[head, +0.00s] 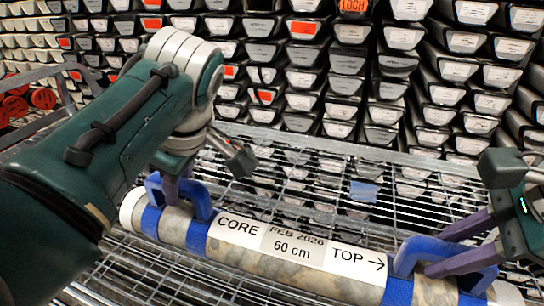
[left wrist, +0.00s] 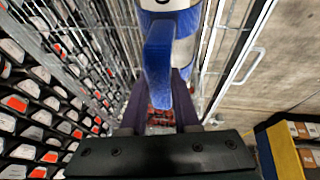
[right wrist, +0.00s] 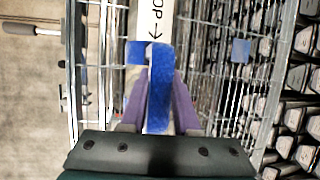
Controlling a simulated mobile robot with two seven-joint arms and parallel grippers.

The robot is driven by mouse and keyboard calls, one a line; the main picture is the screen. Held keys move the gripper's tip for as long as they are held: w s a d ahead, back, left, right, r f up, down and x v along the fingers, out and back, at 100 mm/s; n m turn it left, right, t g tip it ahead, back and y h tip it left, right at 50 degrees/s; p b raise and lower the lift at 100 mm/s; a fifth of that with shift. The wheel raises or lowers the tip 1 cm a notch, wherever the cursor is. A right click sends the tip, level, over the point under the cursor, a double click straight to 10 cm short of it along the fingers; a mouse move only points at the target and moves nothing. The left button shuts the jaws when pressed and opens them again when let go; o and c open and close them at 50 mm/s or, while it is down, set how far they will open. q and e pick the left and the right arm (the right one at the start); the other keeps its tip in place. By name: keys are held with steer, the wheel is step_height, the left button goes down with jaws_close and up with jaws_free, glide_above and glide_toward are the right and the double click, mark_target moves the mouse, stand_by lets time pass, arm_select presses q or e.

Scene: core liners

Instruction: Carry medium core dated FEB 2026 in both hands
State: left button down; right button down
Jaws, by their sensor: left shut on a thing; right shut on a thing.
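The core (head: 300,257) is a long mottled stone-coloured cylinder with a white label reading CORE, FEB 2026, 60 cm and TOP with an arrow. It has blue bands and a blue handle near each end. My left gripper (head: 178,180) is shut on the left blue handle (head: 200,196); the handle also shows between the fingers in the left wrist view (left wrist: 158,70). My right gripper (head: 440,256) is shut on the right blue handle (head: 418,250), seen too in the right wrist view (right wrist: 160,85). The core lies over a wire mesh surface; whether it touches is unclear.
A wire mesh cart (head: 330,175) with metal rails surrounds the core. Behind it stand racks of many labelled core trays (head: 300,80). Red round items (head: 14,108) are at the far left. A yellow and blue shelf (left wrist: 285,150) shows in the left wrist view, beside bare floor.

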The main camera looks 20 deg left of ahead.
arm_select(q)
steer(key=shift+w+f+b, duration=0.1)
steer(key=shift+f+b, duration=0.4)
arm_select(e)
steer(key=shift+w+f, duration=0.1)
steer(key=shift+f, duration=0.4)
arm_select(q)
steer(key=c, duration=1)
jaws_free()
steer(key=shift+c, duration=0.2)
arm_select(e)
steer(key=c, duration=1)
jaws_free()
steer(key=shift+f, duration=0.1)
steer(key=shift+c, duration=0.2)
arm_select(q)
steer(key=o, duration=0.4)
arm_select(e)
steer(key=o, duration=0.4)
arm_select(q)
steer(key=shift+r, duration=0.1)
steer(key=v, duration=1.1)
steer(key=shift+d+r, duration=0.15)
steer(key=shift+r, duration=0.2)
arm_select(e)
steer(key=v, duration=1.2)
